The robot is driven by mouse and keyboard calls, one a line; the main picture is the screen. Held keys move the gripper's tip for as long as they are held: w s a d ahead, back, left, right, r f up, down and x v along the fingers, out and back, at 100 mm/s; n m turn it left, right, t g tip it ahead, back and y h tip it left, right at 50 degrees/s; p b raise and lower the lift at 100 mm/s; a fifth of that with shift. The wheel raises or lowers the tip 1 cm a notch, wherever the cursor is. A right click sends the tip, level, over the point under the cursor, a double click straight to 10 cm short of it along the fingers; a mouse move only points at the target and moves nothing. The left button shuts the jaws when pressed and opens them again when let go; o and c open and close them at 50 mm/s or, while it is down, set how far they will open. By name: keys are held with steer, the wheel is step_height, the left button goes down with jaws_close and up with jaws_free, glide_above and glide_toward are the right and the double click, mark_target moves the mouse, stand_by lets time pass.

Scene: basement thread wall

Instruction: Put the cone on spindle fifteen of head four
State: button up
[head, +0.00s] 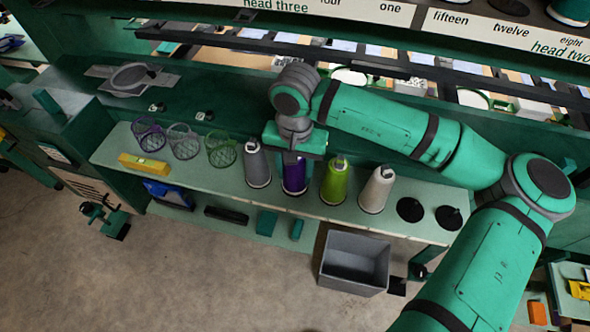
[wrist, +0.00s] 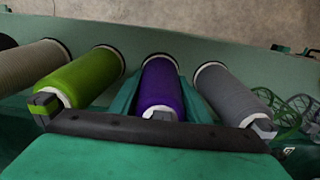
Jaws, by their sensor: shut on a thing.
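Several thread cones stand upright in a row on the pale green shelf (head: 225,195): grey (head: 257,165), purple (head: 294,175), green (head: 334,182) and cream (head: 377,190). My gripper (head: 294,160) has come down from above onto the purple cone. In the wrist view the green fingers lie on both sides of the purple cone (wrist: 161,88), shut on it. The grey cone (wrist: 232,95) and green cone (wrist: 83,77) stand close beside the fingers. The purple cone looks to be still on its black base on the shelf. Head four and its spindle fifteen cannot be made out.
Empty wire baskets (head: 184,141) and a yellow level (head: 145,164) stand left on the shelf. Two bare black discs (head: 410,209) lie right. A grey bin (head: 354,262) stands on the floor in front. Signs for head three (head: 276,5) and head two (head: 560,50) are above.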

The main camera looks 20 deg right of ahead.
steer(key=shift+f, duration=0.1)
steer(key=o, duration=1.2)
steer(key=shift+a, duration=0.1)
steer(key=shift+s, duration=0.1)
step_height(320, 180, up, 12)
steer(key=shift+r, duration=0.15)
